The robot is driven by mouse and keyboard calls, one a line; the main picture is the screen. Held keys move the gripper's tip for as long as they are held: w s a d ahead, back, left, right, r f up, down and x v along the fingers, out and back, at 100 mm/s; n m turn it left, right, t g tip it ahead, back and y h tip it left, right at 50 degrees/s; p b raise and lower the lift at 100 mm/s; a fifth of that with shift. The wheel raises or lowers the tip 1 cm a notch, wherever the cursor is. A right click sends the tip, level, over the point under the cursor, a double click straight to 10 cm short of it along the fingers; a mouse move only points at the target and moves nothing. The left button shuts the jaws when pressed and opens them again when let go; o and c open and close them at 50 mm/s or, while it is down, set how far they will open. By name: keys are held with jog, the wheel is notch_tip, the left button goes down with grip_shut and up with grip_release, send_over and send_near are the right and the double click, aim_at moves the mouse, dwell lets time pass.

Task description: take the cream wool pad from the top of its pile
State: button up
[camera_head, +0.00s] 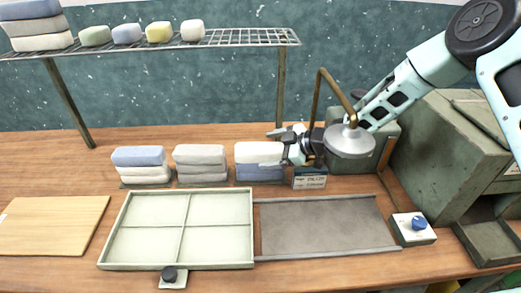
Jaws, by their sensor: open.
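The cream pad (256,153) lies on top of the right-hand pile, above a blue pad (258,174). My gripper (278,148) reaches in from the right, at the pile's upper right end. It is open, with the fingers pointing left. One finger shows near the pad's far right edge and the other near its right end; I cannot tell whether either touches. The wrist partly hides the area right of the pile. The middle pile has a grey-beige pad (199,154) on top. The left pile has a blue pad (139,156) on top.
A brass lamp (335,92) with a silver shade stands in front of my arm. A small labelled box (310,179) sits right of the pile. A divided tray (251,228), a grey mat (322,225) and a control knob box (414,228) lie in front. A wire shelf (245,39) stands behind.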

jog(key=shift+x, duration=1.35)
jog(key=c, duration=1)
jog(key=shift+r, duration=0.15)
jog(key=shift+c, duration=0.2)
